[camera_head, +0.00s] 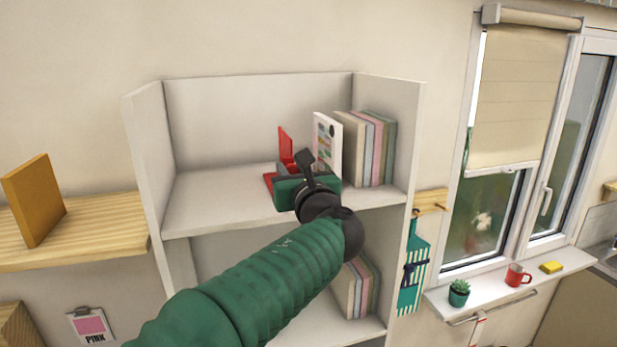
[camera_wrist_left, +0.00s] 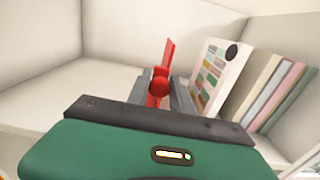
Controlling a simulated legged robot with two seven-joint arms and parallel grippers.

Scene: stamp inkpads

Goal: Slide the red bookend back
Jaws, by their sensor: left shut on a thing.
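The red bookend (camera_head: 286,145) stands on the upper shelf of the white shelf unit (camera_head: 220,197). Its upright plate rises beyond my gripper, and part of its base shows to the left of the gripper. My left gripper (camera_head: 286,168) is at the bookend, with its fingers shut on a red part of it. In the left wrist view, the bookend (camera_wrist_left: 168,62) rises between the fingers of my left gripper (camera_wrist_left: 160,88). Its lower part is hidden by the gripper body. My right gripper is not in view.
Several books (camera_head: 367,150) stand just right of the bookend, a white-covered one (camera_head: 327,143) leaning nearest it. The upper shelf is bare to the left. More books (camera_head: 357,287) stand on the lower shelf. A side shelf holds a yellow-brown block (camera_head: 35,200).

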